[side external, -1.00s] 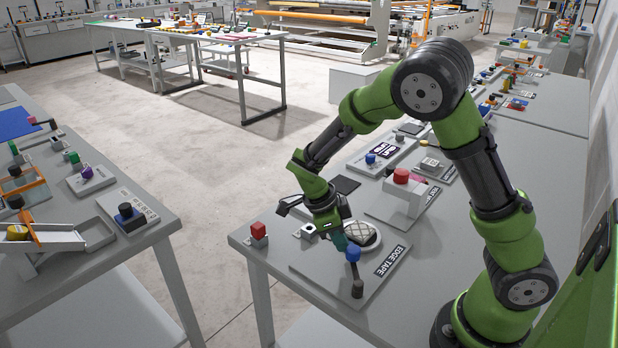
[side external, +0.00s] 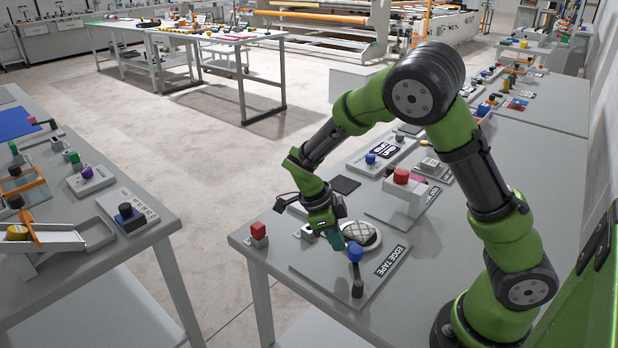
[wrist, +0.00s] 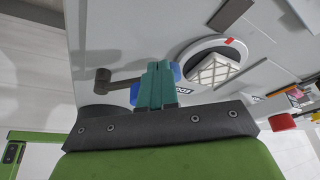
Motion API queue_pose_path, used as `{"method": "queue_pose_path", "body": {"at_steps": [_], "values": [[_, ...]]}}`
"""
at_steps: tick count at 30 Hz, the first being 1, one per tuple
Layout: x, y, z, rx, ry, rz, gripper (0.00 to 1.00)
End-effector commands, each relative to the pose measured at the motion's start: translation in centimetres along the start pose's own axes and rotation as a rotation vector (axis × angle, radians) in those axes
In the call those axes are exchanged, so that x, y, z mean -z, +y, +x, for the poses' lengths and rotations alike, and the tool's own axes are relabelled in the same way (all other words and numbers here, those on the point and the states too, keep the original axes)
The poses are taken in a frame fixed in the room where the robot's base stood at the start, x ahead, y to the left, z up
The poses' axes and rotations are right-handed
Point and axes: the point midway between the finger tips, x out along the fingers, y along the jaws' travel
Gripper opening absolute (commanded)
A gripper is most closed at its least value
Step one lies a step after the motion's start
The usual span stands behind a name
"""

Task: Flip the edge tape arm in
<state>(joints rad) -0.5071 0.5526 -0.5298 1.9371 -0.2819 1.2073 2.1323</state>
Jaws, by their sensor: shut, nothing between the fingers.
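The edge tape unit is a grey plate (side external: 310,264) with an "EDGE TAPE" label (side external: 391,260) along its right side. Its arm is a dark bar (side external: 357,272) with a blue knob (side external: 355,253) at one end and a dark pivot post (side external: 357,289) at the other. A round disc with a pale quilted pad (side external: 358,233) lies behind the knob. My gripper (side external: 338,240) is low over the plate, just left of the knob. In the wrist view the shut teal fingers (wrist: 157,82) overlap the blue knob (wrist: 173,72), hiding part of it; I cannot tell whether they touch.
A red-knobbed block (side external: 258,236) stands at the table's left corner. A grey stand with a red button (side external: 401,176) is behind the plate to the right. A dark flat pad (side external: 345,185) lies farther back. The plate's front left is clear.

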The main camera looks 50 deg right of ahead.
Motion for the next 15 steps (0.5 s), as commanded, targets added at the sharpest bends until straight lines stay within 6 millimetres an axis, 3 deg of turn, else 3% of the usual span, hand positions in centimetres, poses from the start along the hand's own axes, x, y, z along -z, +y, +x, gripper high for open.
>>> {"method": "queue_pose_path", "body": {"at_steps": [3,9,15], "values": [[-2.5,0.1,-0.9,0.003,0.000,-0.003,0.00],[-2.4,0.2,-5.9,0.003,-0.006,-0.001,0.00],[-2.3,0.3,-9.3,0.002,-0.003,0.000,0.00]]}}
